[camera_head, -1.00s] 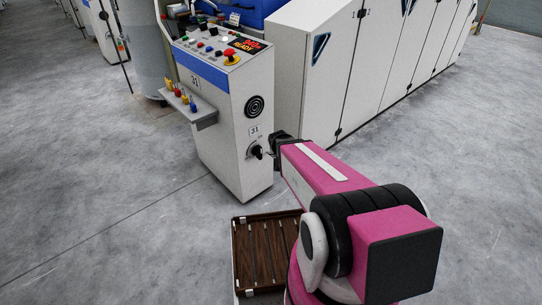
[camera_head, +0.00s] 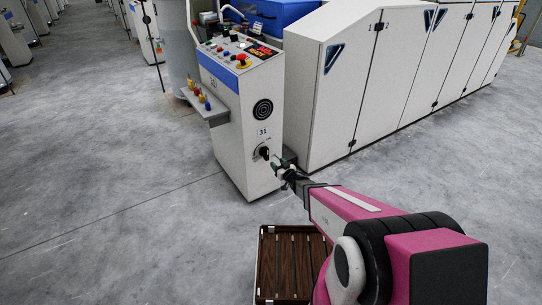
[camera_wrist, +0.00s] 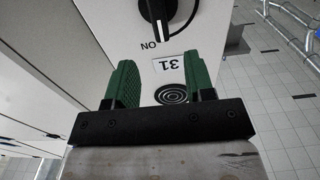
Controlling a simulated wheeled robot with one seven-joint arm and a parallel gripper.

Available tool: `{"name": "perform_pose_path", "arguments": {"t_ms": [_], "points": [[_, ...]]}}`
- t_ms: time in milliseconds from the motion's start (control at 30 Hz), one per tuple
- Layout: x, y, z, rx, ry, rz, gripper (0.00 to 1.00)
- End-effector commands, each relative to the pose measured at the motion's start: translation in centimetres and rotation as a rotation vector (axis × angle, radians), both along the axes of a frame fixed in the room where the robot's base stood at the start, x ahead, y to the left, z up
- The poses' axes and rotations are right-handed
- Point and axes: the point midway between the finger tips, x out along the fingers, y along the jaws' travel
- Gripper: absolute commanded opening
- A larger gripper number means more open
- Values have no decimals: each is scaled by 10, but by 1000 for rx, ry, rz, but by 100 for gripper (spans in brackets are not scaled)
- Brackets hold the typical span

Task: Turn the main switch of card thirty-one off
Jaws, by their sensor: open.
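The main switch (camera_head: 264,153) is a black rotary knob low on the end face of the grey-white control cabinet (camera_head: 237,140), under a "31" label (camera_head: 263,132). The wrist view, upside down, shows the knob (camera_wrist: 157,14) at the top edge, partly cut off. Its white mark points at the word "ON" (camera_wrist: 149,45). My gripper (camera_head: 279,166) is just right of and below the knob in the head view. In the wrist view my gripper (camera_wrist: 162,68) has its green fingers apart, with nothing held; the "31" label shows between them. Contact with the knob is not visible.
A side shelf (camera_head: 207,110) holds small coloured items. The long white machine (camera_head: 340,100) stands right behind. Grey floor (camera_head: 110,200) is clear at left.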

Motion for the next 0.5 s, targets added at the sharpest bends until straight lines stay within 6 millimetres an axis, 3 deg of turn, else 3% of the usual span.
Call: {"name": "perform_pose_path", "arguments": {"t_ms": [267, 500], "points": [[24, 16, -1, -1, 1, -1, 49], [60, 39, -1, -1, 0, -2, 49]]}}
